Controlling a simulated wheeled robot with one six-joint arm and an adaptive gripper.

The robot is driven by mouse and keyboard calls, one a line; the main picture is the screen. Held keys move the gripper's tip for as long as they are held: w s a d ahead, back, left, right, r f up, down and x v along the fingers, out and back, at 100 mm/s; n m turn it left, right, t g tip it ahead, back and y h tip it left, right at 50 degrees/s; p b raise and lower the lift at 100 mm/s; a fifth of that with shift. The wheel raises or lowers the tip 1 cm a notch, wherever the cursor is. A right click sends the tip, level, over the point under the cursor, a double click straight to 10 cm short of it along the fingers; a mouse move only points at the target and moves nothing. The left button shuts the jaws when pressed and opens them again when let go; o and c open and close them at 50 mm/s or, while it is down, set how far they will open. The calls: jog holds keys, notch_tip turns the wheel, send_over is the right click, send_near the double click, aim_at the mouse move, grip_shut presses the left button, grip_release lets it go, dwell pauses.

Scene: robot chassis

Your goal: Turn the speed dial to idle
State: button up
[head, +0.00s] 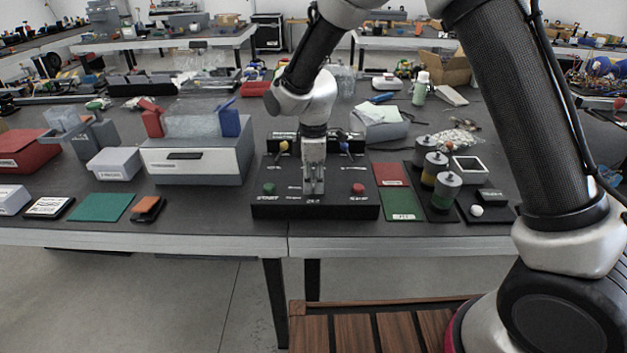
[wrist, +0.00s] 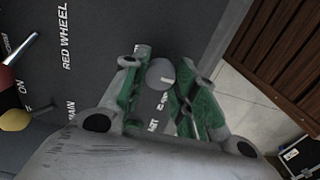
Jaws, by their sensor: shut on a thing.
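A black control panel (head: 315,210) stands near the table's front edge. My gripper (head: 313,188) points down onto the middle of the panel. In the wrist view, a grey round knob, the dial (wrist: 160,72), sits between the two fingers of my gripper (wrist: 163,84), which are shut on it. The fingers hide the dial in the head view. Its pointer setting and most of the lettering around it are covered, so I cannot tell which mark it points to.
The panel also carries a green button (head: 268,188), a red button (head: 358,188), a yellow-knobbed lever (head: 283,146) and a blue-knobbed lever (head: 345,147). A grey drawer box (head: 195,163) stands to the left. Red and green mats (head: 391,174) lie to the right.

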aim_at(313, 183)
jog(key=o, duration=1.1)
jog(key=shift+c, duration=0.2)
jog(key=shift+r, duration=0.1)
notch_tip(313, 183, up, 12)
